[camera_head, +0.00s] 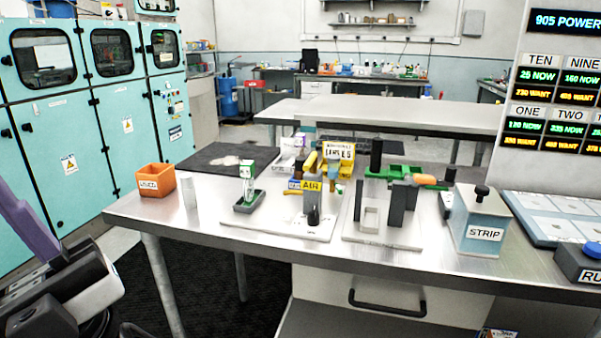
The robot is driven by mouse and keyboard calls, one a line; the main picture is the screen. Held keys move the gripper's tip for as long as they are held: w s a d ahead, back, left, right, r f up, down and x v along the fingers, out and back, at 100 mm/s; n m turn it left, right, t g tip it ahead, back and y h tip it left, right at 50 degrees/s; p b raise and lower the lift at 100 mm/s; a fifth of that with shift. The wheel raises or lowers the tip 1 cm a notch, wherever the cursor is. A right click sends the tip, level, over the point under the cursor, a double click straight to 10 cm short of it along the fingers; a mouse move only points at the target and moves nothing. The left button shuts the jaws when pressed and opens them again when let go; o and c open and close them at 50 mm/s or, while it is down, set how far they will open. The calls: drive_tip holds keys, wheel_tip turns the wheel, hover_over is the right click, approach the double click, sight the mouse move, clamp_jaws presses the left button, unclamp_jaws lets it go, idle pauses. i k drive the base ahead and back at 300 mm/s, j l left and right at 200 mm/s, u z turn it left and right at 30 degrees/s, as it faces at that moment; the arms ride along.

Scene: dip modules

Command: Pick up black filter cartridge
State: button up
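A black upright cylinder (376,155), which looks like the black filter cartridge, stands at the back right of the steel bench (262,252), by a green part (398,172). A shorter black cylinder (313,216) stands at the front of a white plate, left of the middle; I cannot tell for sure which one is the cartridge. My arm shows at the lower left, off the bench and well away from both. Its fingers do not show.
An orange bin (156,180) stands at the bench's left end. A fixture labelled AIR (311,187) and upright grey blocks (404,203) crowd the middle. A STRIP box (481,222) stands to the right. The bench's front strip is mostly clear.

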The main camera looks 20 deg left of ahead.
sight(299, 172)
drive_tip(key=i+j, duration=0.1)
drive_tip(key=j, duration=0.4)
drive_tip(key=i+j, duration=0.1)
drive_tip(key=j, duration=0.35)
drive_tip(key=i+j+z, duration=0.1)
drive_tip(key=j, duration=0.4)
drive_tip(key=i+j, duration=0.1)
drive_tip(key=j, duration=0.4)
